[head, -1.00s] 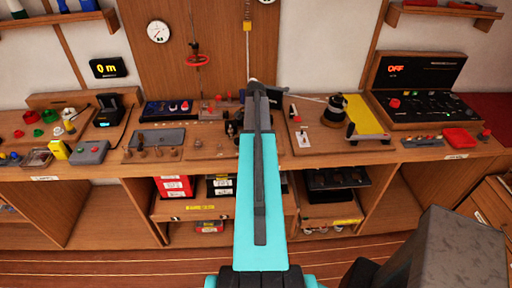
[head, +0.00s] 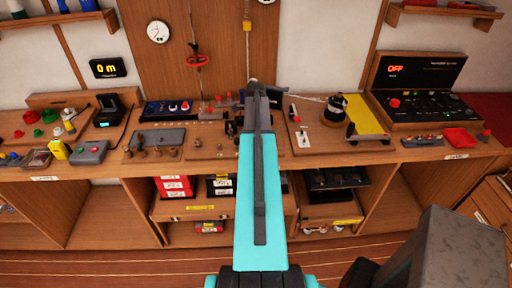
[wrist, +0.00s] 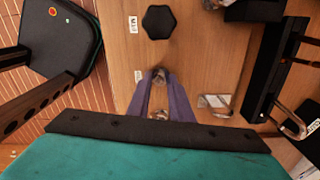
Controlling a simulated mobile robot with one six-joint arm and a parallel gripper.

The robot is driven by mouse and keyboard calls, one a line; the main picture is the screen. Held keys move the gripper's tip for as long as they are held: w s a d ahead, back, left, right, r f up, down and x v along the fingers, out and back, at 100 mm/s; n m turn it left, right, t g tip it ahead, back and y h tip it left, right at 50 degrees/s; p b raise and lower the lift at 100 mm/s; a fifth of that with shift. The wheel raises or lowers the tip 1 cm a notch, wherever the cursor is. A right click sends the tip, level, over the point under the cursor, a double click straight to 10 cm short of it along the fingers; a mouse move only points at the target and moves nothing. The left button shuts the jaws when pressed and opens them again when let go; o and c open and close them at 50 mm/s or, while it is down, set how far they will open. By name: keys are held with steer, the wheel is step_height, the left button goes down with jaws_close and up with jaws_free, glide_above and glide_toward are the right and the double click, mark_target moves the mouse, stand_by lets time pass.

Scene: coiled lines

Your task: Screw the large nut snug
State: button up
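In the wrist view, my gripper (wrist: 159,82) points at the wooden bench board, its two purple-grey fingers a little apart. A small metallic piece (wrist: 158,75) shows at the fingertips, and another bit of metal shows between the fingers nearer the palm. I cannot tell whether the fingers press on it. A black hexagonal piece (wrist: 158,21), which looks like a large nut or hex head, lies on the board beyond the fingertips, apart from them. In the head view my arm covers the gripper and this part of the bench.
Small printed labels (wrist: 133,24) mark the board. A bent metal handle (wrist: 292,121) and black block stand at the right of the wrist view. In the head view, a yellow panel (head: 367,114) and black console (head: 422,108) lie right; small brown pegs (head: 157,152) stand left.

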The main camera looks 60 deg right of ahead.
steer(key=shift+o, duration=0.7)
steer(key=o, duration=0.5)
steer(key=shift+r+p, duration=1)
steer(key=shift+r, duration=1.55)
steer(key=shift+r+b, duration=2.5)
steer(key=shift+r, duration=4.4)
